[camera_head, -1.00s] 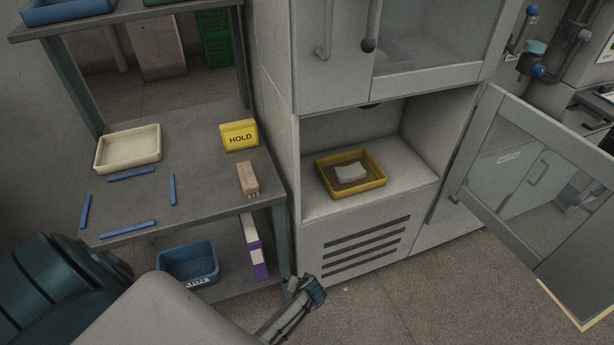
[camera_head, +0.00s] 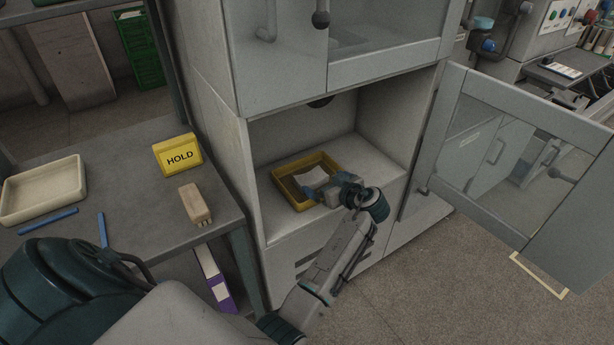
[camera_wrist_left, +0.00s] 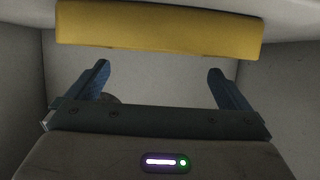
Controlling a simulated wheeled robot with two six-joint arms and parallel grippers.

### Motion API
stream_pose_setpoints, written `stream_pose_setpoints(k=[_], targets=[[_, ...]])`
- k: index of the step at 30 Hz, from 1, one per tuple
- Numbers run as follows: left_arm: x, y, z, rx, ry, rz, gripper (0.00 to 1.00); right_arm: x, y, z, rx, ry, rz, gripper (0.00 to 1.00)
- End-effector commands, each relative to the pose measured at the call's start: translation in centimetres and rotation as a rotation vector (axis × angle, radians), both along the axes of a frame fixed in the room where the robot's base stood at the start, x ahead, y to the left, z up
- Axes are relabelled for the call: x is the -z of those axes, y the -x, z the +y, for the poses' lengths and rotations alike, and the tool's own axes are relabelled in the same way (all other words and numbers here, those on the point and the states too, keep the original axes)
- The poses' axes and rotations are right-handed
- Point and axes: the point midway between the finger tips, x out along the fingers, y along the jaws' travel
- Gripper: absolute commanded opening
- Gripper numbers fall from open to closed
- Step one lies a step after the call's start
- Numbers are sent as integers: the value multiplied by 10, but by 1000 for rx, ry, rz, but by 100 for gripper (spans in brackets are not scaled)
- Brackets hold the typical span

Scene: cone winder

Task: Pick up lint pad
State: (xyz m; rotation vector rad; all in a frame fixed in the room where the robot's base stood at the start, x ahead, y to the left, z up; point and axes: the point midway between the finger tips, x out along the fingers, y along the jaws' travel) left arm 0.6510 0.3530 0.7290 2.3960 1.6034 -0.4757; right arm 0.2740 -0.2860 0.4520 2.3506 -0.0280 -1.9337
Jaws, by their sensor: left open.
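The lint pad (camera_head: 312,176) is a small pale piece lying in a yellow tray (camera_head: 280,186) inside the open cabinet bay. My left gripper (camera_head: 328,188) is at the tray's front right, close to the pad, and hides part of the tray and perhaps part of the pad. In the left wrist view the two blue fingers (camera_wrist_left: 160,85) are wide apart with nothing between them. The tray's yellow wall (camera_wrist_left: 160,30) spans the top of that view. The pad does not show there. My right gripper is not in view.
The cabinet's glass door (camera_head: 475,85) stands open to the right of the bay. To the left, a bench holds a cream tray (camera_head: 45,190), a yellow HOLD sign (camera_head: 178,155) and a wooden brush-like block (camera_head: 195,204). The bay's side walls flank the gripper.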

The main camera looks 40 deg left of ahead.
Motion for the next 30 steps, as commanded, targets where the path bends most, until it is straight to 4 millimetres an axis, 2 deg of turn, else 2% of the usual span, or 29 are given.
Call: stream_pose_setpoints(k=[4, 12, 18, 21, 30], targets=[[8, -9, 23, 1, -3, 3, 100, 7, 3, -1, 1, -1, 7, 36], [18, -18, 42, 0, -1, 3, 100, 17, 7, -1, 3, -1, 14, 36], [28, -31, 67, 1, -2, 5, 100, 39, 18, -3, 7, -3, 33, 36], [34, -34, 76, 0, 0, 3, 100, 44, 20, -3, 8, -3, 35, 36], [37, -36, 80, 2, 1, 3, 100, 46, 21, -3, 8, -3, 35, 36]])
